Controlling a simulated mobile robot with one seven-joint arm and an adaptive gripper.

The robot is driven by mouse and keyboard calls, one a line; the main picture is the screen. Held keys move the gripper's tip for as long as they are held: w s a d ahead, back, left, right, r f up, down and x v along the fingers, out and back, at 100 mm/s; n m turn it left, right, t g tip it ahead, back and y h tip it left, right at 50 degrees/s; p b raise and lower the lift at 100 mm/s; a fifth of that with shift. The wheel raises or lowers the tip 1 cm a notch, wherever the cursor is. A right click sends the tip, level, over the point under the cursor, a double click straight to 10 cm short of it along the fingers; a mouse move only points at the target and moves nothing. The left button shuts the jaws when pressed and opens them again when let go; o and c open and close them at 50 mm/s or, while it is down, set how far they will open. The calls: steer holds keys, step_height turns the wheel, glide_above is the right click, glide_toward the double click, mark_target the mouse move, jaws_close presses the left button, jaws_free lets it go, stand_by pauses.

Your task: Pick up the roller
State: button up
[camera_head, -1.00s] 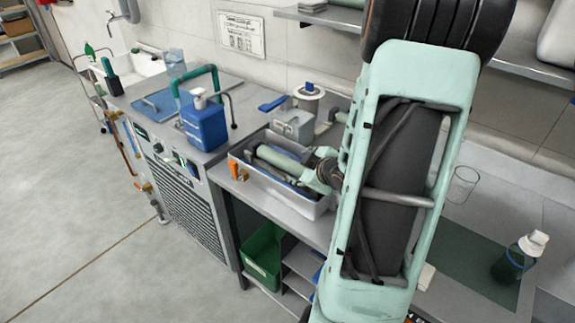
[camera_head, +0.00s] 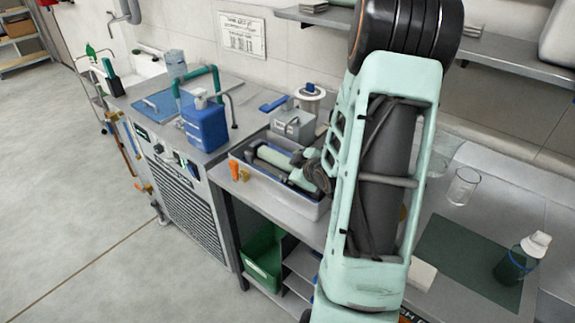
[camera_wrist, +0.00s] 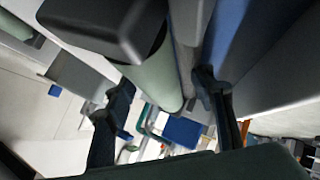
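A pale green cylinder (camera_head: 274,157), which looks like the roller, lies in a grey tray (camera_head: 297,208) on the bench in the head view. In the wrist view a pale green cylinder (camera_wrist: 160,78) runs past a dark block, with its end between my fingers or just beyond them. My gripper (camera_wrist: 168,100) has its two dark fingers spread apart there. Contact with the cylinder cannot be made out. In the head view my gripper (camera_head: 303,178) is at the right part of the tray, mostly hidden by my arm.
A blue jug (camera_head: 204,125), a grey box (camera_head: 293,125) and a white spool (camera_head: 310,97) stand near the tray. Orange clips (camera_head: 239,171) are on its left edge. A glass (camera_head: 462,187) and a bottle (camera_head: 520,258) stand to the right. A shelf (camera_head: 500,58) overhangs the bench.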

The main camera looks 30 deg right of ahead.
steer(key=c, duration=1.2)
jaws_close()
steer(key=shift+w+r, duration=0.1)
steer(key=shift+r, duration=0.1)
